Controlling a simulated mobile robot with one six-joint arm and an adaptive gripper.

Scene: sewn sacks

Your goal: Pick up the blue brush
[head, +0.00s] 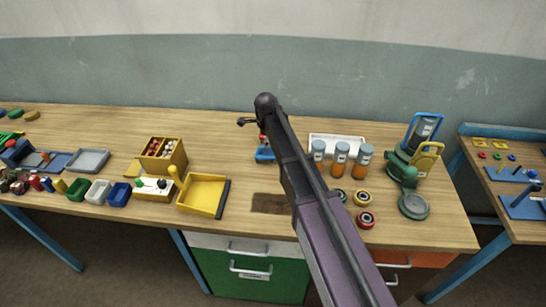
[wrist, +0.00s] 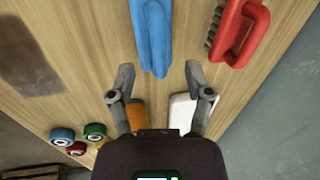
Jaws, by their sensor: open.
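The blue brush (wrist: 152,38) lies on the wooden table at the top of the wrist view, partly cut off by the frame's edge. Its bristles do not show. In the head view it is a small blue shape (head: 264,154) just left of my arm, partly hidden by it. My gripper (wrist: 160,74) is open and empty, with a fingertip on either side below the brush's near end in the wrist view. The fingers appear apart from it; their height above the table is hard to tell. In the head view the gripper is mostly hidden behind my arm.
A red brush (wrist: 240,32) with dark bristles lies close right of the blue one. A white tray (head: 337,137) and bottles with orange contents (head: 341,158) stand right of my arm. A yellow dustpan (head: 203,194) lies left. Coloured round pieces (wrist: 62,136) sit lower left in the wrist view.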

